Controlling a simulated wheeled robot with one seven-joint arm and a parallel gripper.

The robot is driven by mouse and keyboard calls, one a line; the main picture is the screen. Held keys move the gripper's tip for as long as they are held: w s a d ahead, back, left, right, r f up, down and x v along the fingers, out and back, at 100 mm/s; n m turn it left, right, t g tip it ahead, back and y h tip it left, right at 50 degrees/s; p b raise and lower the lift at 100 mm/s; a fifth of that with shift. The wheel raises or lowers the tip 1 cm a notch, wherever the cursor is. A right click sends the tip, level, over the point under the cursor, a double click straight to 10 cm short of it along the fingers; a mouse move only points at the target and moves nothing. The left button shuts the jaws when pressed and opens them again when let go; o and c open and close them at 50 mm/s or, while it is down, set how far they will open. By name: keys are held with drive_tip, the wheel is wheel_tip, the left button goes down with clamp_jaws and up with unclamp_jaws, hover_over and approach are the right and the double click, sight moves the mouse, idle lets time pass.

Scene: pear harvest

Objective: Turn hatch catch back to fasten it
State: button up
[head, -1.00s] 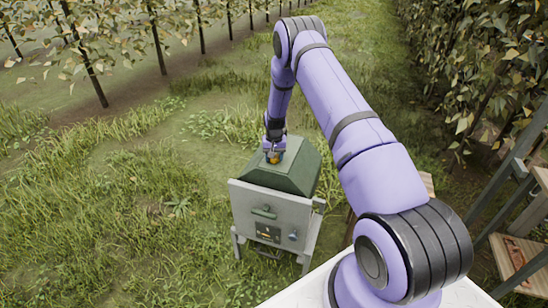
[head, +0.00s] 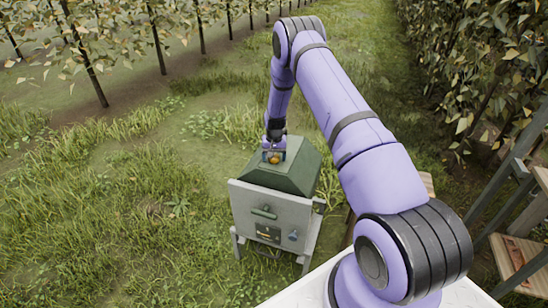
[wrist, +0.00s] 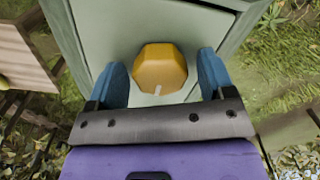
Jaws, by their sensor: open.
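The hatch catch is a yellow-orange faceted knob (wrist: 160,68) with a small pale mark on its near edge. It sits on the flat green-grey top of the cabinet (wrist: 115,45). In the head view the knob (head: 275,159) shows on top of the sloped green lid (head: 295,170). My gripper (wrist: 163,62) is open, with one blue finger on each side of the knob. A gap shows between each finger and the knob. In the head view my gripper (head: 274,154) is right at the lid's top.
Wooden shelving (head: 515,255) stands at the right. Rows of trees line both sides, with open grass to the left.

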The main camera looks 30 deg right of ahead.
wheel_tip(320, 180, up, 11)
idle(0.5)
idle(0.4)
drive_tip(key=s+a+r+n+t, duration=0.1)
drive_tip(key=s+a+r, duration=0.35)
drive_tip(key=r, duration=0.65)
drive_tip(key=s+a+r+n+t, duration=0.1)
drive_tip(key=s+a+r, duration=0.3)
drive_tip(key=r, duration=0.6)
drive_tip(key=s+a+r+n, duration=0.15)
drive_tip(key=s+r, duration=0.35)
drive_tip(key=r, duration=0.6)
drive_tip(key=s+a+r+t, duration=0.1)
drive_tip(key=s+a+r, duration=0.25)
drive_tip(key=s, duration=0.35)
drive_tip(key=s+a+r+t, duration=0.1)
drive_tip(key=s+a+r, duration=0.1)
drive_tip(key=s+r, duration=0.4)
drive_tip(key=s+a+n+t, duration=0.1)
drive_tip(key=s+a+n, duration=0.1)
drive_tip(key=s, duration=1.6)
drive_tip(key=shift+s+a+f, duration=0.2)
drive_tip(key=shift+a+f, duration=0.2)
drive_tip(key=shift+a, duration=0.05)
drive_tip(key=shift+n, duration=0.25)
